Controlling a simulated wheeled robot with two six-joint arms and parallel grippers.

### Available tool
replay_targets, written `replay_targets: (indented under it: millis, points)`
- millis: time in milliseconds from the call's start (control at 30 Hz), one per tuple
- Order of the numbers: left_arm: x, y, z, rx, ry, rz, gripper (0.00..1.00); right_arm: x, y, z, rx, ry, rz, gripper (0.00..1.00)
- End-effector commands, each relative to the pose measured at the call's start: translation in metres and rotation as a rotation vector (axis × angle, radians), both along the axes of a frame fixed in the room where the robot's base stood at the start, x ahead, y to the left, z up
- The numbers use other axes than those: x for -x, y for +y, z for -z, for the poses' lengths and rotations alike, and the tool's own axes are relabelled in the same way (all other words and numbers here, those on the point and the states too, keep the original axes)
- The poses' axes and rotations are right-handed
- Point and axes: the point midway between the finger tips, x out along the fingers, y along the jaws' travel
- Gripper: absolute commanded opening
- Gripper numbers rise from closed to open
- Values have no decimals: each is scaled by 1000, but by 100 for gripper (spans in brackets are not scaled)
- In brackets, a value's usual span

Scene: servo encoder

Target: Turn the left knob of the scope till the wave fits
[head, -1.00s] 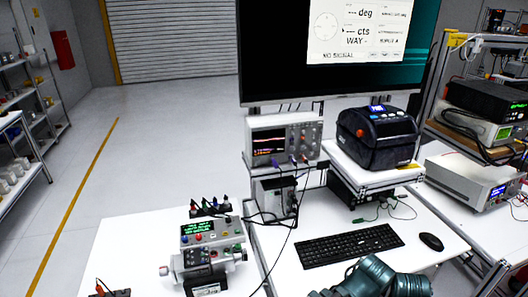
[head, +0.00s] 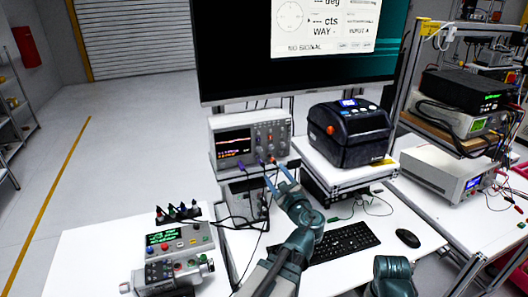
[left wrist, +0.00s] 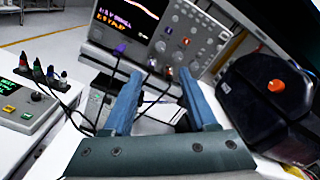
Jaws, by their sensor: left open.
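The scope (head: 218,163) stands on a raised shelf below the big monitor. Its screen (head: 233,143) shows an orange-red trace; its right side carries small knobs (head: 270,135). In the left wrist view the knob panel (left wrist: 187,42) is just beyond my fingertips. Which knob is the task's left one is too small to tell. My left gripper (head: 275,174) is open and empty, in front of and slightly below the panel; its two fingers (left wrist: 160,76) point at the panel's lower edge. Cables plugged in there show between the fingers. My right gripper is out of view.
A black label printer (head: 350,135) stands close right of the scope. A keyboard (head: 342,242) and mouse (head: 407,238) lie below. A control box (head: 175,255) with buttons and a rack of probes (head: 178,213) are at left. Cables hang below the scope.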

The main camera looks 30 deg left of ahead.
Motion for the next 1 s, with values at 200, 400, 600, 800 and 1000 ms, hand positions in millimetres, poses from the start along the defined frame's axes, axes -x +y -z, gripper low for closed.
replay_targets:
  millis: [200, 400, 600, 800, 1000]
  points:
    - [-4, 4, -1, -10, 3, 0, 58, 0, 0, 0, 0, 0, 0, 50]
    - [-26, 28, -1, -8, 2, -2, 58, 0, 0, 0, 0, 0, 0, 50]
    - [-54, 60, -1, -7, 2, -2, 58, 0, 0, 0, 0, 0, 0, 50]
    - [-75, 86, -1, -6, 1, -1, 58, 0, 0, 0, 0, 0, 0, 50]
    - [-87, 101, -1, -6, 1, -1, 58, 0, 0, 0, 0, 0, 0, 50]
